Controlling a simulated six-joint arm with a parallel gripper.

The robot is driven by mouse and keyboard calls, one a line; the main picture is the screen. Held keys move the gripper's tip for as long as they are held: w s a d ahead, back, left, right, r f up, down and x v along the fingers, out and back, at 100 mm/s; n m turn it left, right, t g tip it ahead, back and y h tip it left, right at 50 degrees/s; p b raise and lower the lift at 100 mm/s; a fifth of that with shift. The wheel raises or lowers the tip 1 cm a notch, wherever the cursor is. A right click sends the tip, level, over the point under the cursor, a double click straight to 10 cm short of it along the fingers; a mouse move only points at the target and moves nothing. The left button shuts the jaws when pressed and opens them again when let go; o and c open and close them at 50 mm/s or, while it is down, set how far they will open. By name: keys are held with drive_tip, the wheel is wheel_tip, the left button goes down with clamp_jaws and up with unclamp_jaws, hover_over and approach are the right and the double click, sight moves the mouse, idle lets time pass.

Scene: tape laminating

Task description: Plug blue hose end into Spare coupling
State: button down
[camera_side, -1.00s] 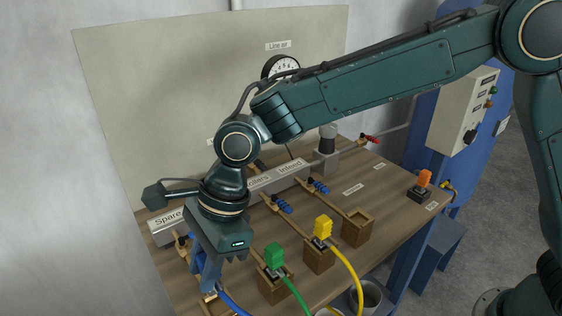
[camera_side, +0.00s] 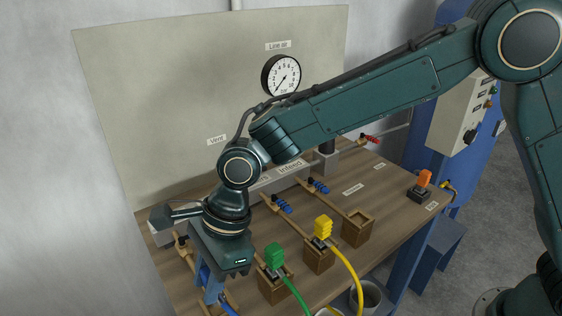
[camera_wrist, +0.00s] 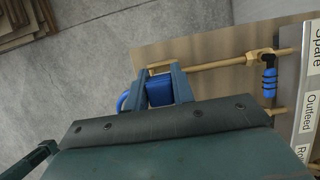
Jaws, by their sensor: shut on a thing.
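My gripper (camera_side: 212,290) is low at the front left of the bench and points down. In the wrist view its two fingers (camera_wrist: 159,88) are closed on the sides of the blue hose end (camera_wrist: 160,90). The blue hose (camera_side: 231,309) leaves it at the lower edge of the side view and shows as a curve in the wrist view (camera_wrist: 123,101). The brass Spare pipe (camera_wrist: 222,63), with its blue-handled valve (camera_wrist: 268,82), runs toward the fingers.
Right beside my gripper, a green hose end (camera_side: 275,256) and a yellow one (camera_side: 323,228) stand in wooden blocks, their hoses hanging over the front edge. An empty wooden block (camera_side: 357,230) is farther right.

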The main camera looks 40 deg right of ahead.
drive_tip(key=shift+f, duration=1.35)
idle(2.5)
drive_tip(key=c, duration=0.6)
unclamp_jaws()
drive_tip(key=shift+r, duration=0.1)
drive_tip(key=shift+r, duration=3.4)
